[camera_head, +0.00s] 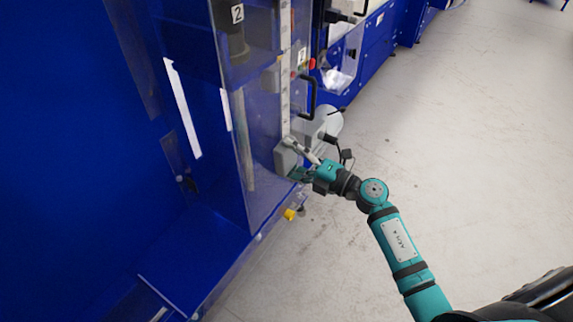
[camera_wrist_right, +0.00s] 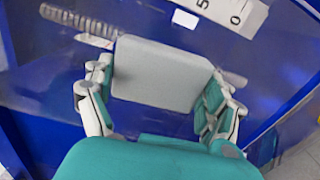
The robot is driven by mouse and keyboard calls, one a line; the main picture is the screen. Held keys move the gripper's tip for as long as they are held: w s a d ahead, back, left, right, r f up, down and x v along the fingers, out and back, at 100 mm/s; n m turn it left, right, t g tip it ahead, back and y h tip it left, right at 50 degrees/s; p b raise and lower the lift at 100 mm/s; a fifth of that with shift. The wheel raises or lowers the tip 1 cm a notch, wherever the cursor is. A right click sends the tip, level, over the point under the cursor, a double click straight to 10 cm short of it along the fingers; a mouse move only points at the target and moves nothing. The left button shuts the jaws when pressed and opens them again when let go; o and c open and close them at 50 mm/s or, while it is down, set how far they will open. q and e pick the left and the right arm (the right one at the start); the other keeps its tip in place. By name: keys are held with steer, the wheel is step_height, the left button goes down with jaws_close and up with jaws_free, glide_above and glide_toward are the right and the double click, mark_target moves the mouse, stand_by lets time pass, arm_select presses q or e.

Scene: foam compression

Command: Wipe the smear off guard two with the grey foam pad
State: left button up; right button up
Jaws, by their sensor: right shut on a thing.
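The grey foam pad (camera_head: 284,160) is held in my right gripper (camera_head: 299,158), beside the lower right edge of a clear guard panel (camera_head: 262,180). A label with the number 2 (camera_head: 237,13) shows above it. In the right wrist view the pad (camera_wrist_right: 160,72) is a flat grey block between the two fingers of the gripper (camera_wrist_right: 160,95), which are shut on its sides. I cannot tell whether the pad touches the guard. I cannot make out a smear for certain. My left gripper is not in view.
A white scale strip (camera_head: 285,70) runs up the machine's edge; part of it shows in the right wrist view (camera_wrist_right: 225,12). A black handle (camera_head: 308,98) sticks out above the gripper. A blue ledge (camera_head: 195,262) lies lower left. The grey floor at the right is clear.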

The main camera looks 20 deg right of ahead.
mark_target(264, 172)
steer(key=shift+w+d+b, duration=0.5)
steer(key=shift+w+d, duration=0.55)
steer(key=shift+d, duration=0.15)
steer(key=shift+s+a+p, duration=1.05)
steer(key=shift+a+p, duration=0.15)
steer(key=shift+a, duration=0.05)
steer(key=shift+s+a+p, duration=0.6)
steer(key=shift+a, duration=0.2)
steer(key=shift+s+a+p, duration=0.8)
steer(key=shift+s+a, duration=0.35)
steer(key=shift+a, duration=0.3)
steer(key=shift+s+a, duration=0.45)
steer(key=shift+a, duration=0.15)
steer(key=shift+d, duration=0.1)
